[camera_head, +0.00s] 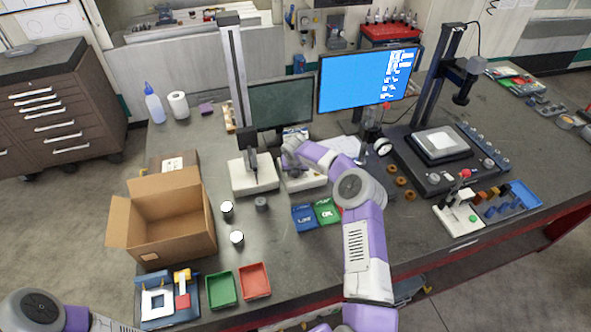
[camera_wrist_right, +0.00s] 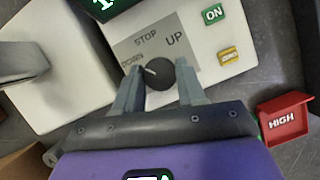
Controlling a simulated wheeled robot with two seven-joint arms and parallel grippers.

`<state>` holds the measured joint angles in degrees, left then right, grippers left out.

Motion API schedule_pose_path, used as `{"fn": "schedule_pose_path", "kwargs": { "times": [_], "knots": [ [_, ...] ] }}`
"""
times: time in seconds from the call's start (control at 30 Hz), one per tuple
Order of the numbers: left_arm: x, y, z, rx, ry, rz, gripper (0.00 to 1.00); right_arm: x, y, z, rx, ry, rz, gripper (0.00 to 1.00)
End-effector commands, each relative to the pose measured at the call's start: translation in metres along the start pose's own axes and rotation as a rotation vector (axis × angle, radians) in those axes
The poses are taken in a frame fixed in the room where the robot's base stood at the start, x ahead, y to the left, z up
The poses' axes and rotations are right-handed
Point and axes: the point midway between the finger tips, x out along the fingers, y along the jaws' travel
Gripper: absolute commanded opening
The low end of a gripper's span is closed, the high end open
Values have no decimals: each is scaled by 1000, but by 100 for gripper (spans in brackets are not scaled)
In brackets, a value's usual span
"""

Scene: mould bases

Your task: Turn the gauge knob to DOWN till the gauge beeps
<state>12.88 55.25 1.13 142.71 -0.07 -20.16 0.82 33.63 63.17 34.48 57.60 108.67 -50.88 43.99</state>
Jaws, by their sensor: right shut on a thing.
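The gauge knob (camera_wrist_right: 160,74) is a dark round dial on a grey plate marked STOP, UP and DOWN. Its white pointer mark lies toward the left, near the DOWN label (camera_wrist_right: 131,60). My right gripper (camera_wrist_right: 158,82) is shut on the knob, with a finger on either side. The white gauge body (camera_wrist_right: 222,28) carries a green ON button (camera_wrist_right: 213,14) and a yellow button (camera_wrist_right: 229,55). A dark display with green digits (camera_wrist_right: 104,4) is cut off at the top. In the head view my right wrist covers much of the gauge (camera_head: 305,182). My left gripper is out of view.
A tall column stand (camera_head: 253,175) is left of the gauge. Blue (camera_head: 304,220) and green (camera_head: 326,212) bins stand in front; a red HIGH bin (camera_wrist_right: 284,120) shows in the wrist view. An open cardboard box (camera_head: 168,222) and small metal cylinders (camera_head: 237,238) are to the left.

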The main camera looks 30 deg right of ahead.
Motion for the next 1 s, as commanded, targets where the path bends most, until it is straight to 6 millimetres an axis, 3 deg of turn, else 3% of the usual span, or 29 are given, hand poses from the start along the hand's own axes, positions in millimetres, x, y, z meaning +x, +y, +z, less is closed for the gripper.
{"fn": "schedule_pose_path", "kwargs": {
  "times": [0.23,0.27,0.4,0.77,1.0],
  "knots": [
    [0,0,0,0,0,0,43,-1,0,2,1,-4,1,9],
    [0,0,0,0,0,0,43,-1,0,2,1,-4,0,43],
    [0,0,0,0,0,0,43,-1,0,1,1,-3,0,64],
    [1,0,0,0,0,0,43,-5,0,1,1,-3,0,65],
    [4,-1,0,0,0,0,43,-40,-1,2,0,-5,0,65]
  ]
}}
